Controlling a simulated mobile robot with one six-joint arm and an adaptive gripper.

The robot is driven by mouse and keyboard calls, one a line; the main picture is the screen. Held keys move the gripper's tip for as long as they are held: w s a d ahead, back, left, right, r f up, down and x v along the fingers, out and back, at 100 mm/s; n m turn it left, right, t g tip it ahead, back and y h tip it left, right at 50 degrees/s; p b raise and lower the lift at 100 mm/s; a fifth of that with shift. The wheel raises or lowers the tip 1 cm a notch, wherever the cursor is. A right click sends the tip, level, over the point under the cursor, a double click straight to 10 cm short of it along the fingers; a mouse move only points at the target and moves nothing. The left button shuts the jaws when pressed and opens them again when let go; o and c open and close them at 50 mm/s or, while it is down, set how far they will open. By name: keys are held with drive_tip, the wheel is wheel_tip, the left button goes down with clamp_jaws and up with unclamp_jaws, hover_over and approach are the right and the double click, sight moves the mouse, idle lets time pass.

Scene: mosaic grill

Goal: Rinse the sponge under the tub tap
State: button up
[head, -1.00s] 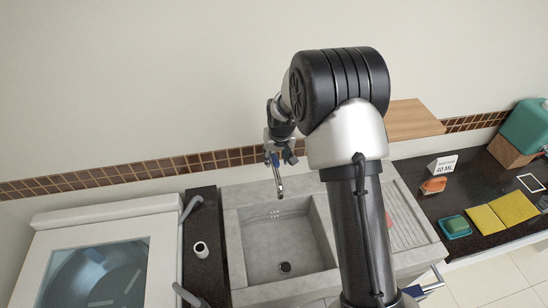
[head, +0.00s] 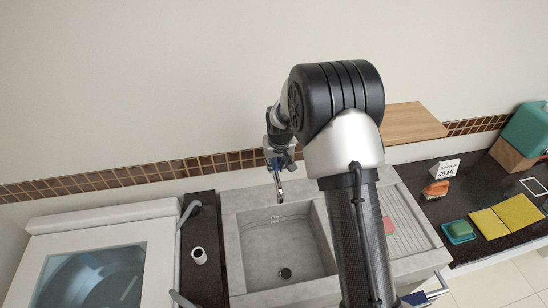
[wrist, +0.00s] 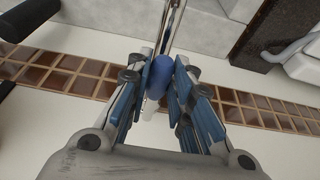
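The chrome tub tap (head: 278,189) hangs over the grey basin, and no water shows from its spout. My gripper (head: 279,162) is at the top of the tap. In the wrist view my gripper (wrist: 162,78) has its blue-padded fingers close on both sides of a blue knob (wrist: 160,76) on the tap, seemingly touching it. A pink block (head: 389,225), perhaps the sponge, lies on the ribbed washboard, partly hidden behind my arm. A green block (head: 461,229) in a teal dish and an orange item (head: 436,188) lie on the dark counter. I cannot tell which is the sponge.
The basin (head: 262,250) is empty apart from its drain. A washing machine (head: 95,270) stands at the left, with a small white cup (head: 199,256) between. Yellow cloths (head: 517,212), a 40 ML card (head: 446,168) and a wooden shelf (head: 411,122) are at the right.

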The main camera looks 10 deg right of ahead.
sight(276, 164)
drive_tip(key=shift+c, duration=1.2)
drive_tip(key=shift+r, duration=0.15)
drive_tip(key=shift+w+r+p, duration=0.1)
drive_tip(key=shift+r+p, duration=0.3)
drive_tip(key=shift+r, duration=0.2)
drive_tip(key=o, duration=0.9)
drive_tip(key=shift+f, duration=0.1)
drive_tip(key=shift+r+p, duration=1.7)
drive_tip(key=shift+r, duration=1.85)
